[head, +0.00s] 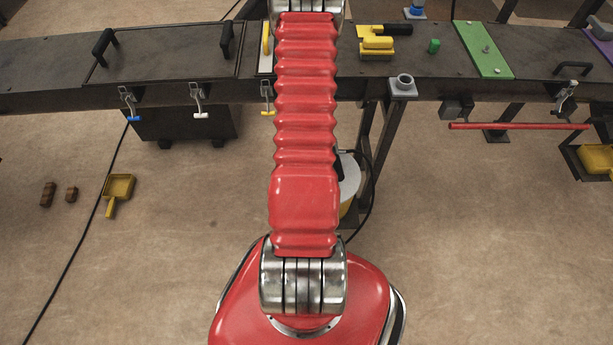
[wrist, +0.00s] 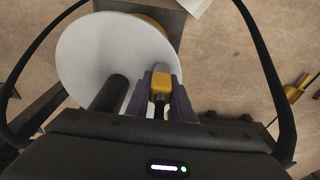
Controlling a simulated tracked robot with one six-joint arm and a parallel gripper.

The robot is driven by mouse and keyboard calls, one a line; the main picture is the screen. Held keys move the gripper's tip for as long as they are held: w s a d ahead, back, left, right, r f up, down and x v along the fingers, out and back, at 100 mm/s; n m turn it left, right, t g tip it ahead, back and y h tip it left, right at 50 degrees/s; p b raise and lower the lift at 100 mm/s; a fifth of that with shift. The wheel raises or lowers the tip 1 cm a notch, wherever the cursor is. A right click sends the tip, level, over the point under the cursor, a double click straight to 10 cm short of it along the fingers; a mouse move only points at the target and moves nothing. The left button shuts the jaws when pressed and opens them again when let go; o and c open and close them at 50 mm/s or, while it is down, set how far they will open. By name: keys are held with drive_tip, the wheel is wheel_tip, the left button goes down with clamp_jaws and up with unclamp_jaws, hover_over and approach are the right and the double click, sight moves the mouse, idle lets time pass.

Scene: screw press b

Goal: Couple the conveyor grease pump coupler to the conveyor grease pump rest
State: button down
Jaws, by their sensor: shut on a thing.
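My gripper (wrist: 161,98) shows in the wrist view, its two purple fingers shut on a small yellow part that looks like the grease pump coupler (wrist: 160,84). A grey rounded end shows just beyond it; I cannot tell whether they touch. Behind the fingers is the round white lid of the grease pump (wrist: 85,55), with a dark cylinder (wrist: 110,92) at left. In the head view my gripper is hidden and the pump (head: 349,182) is partly behind my red arm. A grey cup on a bracket (head: 403,86) at the conveyor's front edge may be the rest.
A black hose (wrist: 270,75) loops around the wrist view's sides. The dark conveyor (head: 165,60) crosses the head view, with clamps, a yellow tool (head: 377,43) and a green plate (head: 483,50). A yellow scoop (head: 118,190) lies on the open floor at left.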

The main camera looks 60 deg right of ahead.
drive_tip(key=c, duration=1.5)
unclamp_jaws()
drive_tip(key=shift+o, duration=0.2)
drive_tip(key=shift+r, duration=0.15)
